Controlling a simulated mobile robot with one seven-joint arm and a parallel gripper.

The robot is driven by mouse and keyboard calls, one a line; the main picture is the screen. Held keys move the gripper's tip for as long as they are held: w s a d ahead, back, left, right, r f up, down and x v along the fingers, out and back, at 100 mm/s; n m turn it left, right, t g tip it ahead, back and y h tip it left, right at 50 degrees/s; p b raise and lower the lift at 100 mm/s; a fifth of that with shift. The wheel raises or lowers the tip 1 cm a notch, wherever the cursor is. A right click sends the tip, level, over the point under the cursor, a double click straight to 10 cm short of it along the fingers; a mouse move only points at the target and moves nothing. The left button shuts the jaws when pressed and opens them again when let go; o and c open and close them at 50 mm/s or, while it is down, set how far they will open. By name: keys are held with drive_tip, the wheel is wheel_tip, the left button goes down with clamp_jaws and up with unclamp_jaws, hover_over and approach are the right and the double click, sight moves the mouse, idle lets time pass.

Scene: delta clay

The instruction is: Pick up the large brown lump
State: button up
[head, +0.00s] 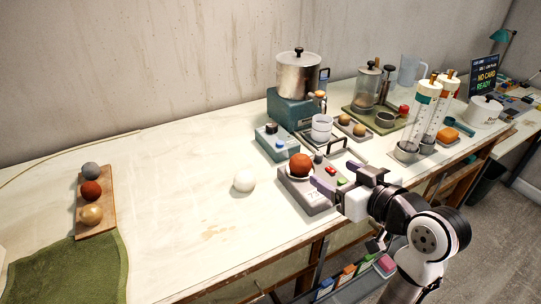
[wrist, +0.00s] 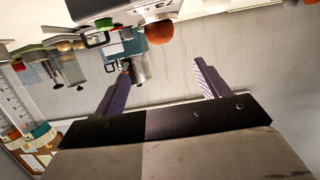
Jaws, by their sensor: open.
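A large reddish-brown round lump (head: 301,165) sits on the grey scale (head: 311,198) near the front edge of the bench. It also shows in the wrist view (wrist: 159,32), near the top and ahead of the fingers. My gripper (head: 336,178) is open and empty, just right of the lump and apart from it. In the wrist view my two purple fingers (wrist: 160,78) are spread wide with nothing between them. A smaller reddish-brown ball (head: 90,191) lies on a wooden board (head: 100,217) at the left.
A white ball (head: 244,181) lies left of the scale. Behind stand a blue device (head: 275,142), a white cup (head: 321,127) and a steel pot (head: 298,74). Tall tubes (head: 424,112) stand to the right. The bench's left middle is clear.

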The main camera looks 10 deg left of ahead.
sight(305, 162)
drive_tip(key=x, duration=0.2)
drive_tip(key=p+x, duration=0.1)
drive_tip(key=x, duration=0.5)
drive_tip(key=shift+s+f, duration=0.15)
drive_tip(key=shift+f, duration=0.25)
drive_tip(key=p+x, duration=0.2)
drive_tip(key=x, duration=0.2)
drive_tip(key=shift+s+a+f, duration=0.1)
drive_tip(key=shift+a, duration=0.1)
drive_tip(key=shift+w+a+f, duration=0.25)
drive_tip(key=shift+w+a, duration=0.05)
drive_tip(key=shift+w, duration=0.15)
drive_tip(key=c, duration=1.2)
drive_tip(key=shift+r, duration=0.15)
wheel_tip(305, 162, up, 20)
drive_tip(key=b, duration=0.1)
